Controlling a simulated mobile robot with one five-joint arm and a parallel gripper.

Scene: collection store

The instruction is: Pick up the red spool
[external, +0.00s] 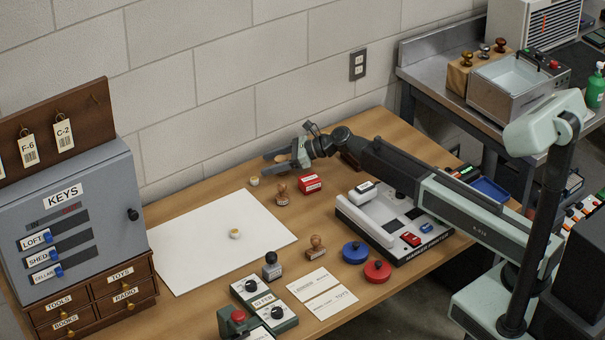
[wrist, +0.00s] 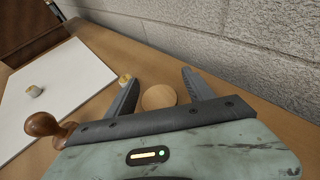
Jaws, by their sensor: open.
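The red spool (external: 377,271) looks like a low red disc with a dark centre, near the table's front right edge in the external view. It stands close to a similar blue spool (external: 355,252). It is not in the wrist view. My gripper (external: 270,161) is open over the back of the table near the wall, well behind and left of the red spool. In the wrist view, my gripper's (wrist: 157,76) fingers are spread, with a round wooden disc (wrist: 158,97) in the space between them. I cannot tell whether a finger touches it.
A wooden-handled stamp (external: 282,193) and a red box (external: 310,183) are near my gripper. The marker printer (external: 420,245) lies under my arm. Stamps, label cards (external: 322,293) and button boxes stand in front. The white sheet (external: 190,245) is mostly clear.

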